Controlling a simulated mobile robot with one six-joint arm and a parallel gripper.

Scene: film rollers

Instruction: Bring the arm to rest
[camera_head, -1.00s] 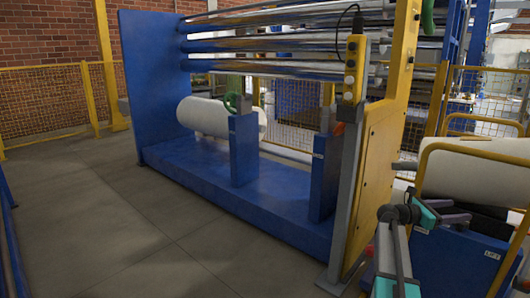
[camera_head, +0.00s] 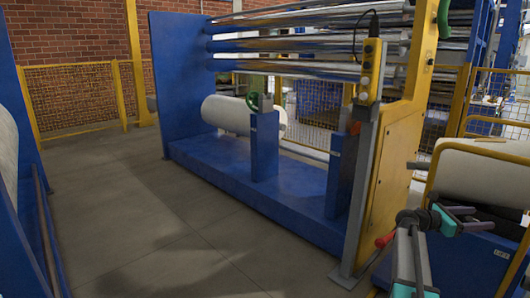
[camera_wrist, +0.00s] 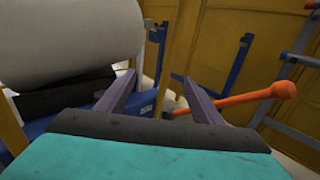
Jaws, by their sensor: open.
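My arm (camera_head: 408,250) rises at the lower right of the head view. My gripper (camera_head: 470,218), with teal and purple parts, is at its end, in front of the white roll on the lift. In the wrist view my gripper (camera_wrist: 158,88) shows two purple-grey fingers spread apart with nothing held between them. A bar with an orange grip (camera_wrist: 250,102) crosses behind the right finger; it looks apart from it, but depth is hard to judge.
A white roll (camera_head: 478,175) lies on the blue lift (camera_head: 470,262) inside a yellow rail. The blue roller machine (camera_head: 220,165) holds another white roll (camera_head: 235,115). A red handle (camera_head: 385,240) juts near the grey post. Bare floor (camera_head: 150,215) lies to the left.

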